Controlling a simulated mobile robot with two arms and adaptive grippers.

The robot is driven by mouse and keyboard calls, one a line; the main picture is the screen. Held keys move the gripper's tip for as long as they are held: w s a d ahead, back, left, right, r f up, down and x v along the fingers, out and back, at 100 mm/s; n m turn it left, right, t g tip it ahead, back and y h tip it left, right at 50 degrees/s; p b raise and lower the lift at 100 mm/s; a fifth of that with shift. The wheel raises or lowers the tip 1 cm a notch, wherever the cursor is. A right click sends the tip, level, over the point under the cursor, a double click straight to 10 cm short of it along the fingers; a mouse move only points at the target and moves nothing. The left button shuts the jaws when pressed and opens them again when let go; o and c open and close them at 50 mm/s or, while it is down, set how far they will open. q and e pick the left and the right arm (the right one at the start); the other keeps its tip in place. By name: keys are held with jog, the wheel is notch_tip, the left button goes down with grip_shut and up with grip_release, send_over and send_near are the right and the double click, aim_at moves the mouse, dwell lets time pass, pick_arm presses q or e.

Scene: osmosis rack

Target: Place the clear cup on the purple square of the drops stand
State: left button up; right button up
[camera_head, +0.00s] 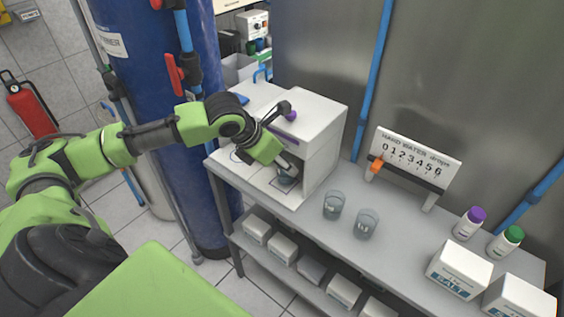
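The white drops stand (322,118) is a box with an open front bay, at the left end of the grey bench. A purple knob-like part (291,116) shows on its upper front. A clear cup (286,178) is inside the bay, low over its floor. My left gripper (288,166) reaches into the bay from the left, right at the cup's rim. Its fingers are too small and partly hidden to show whether they are closed on it. My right gripper is out of view.
Two more clear cups (333,205) (366,223) stand on the bench right of the stand. Behind them is a number sign (415,158) with an orange marker. Purple-capped and green-capped bottles and white boxes (459,270) fill the right end. A blue tank stands at left.

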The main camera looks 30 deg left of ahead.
pick_arm(q)
jog(key=shift+s+f, duration=0.2)
jog(key=shift+f, duration=0.1)
jog(key=o, duration=0.9)
jog(key=v, duration=1.2)
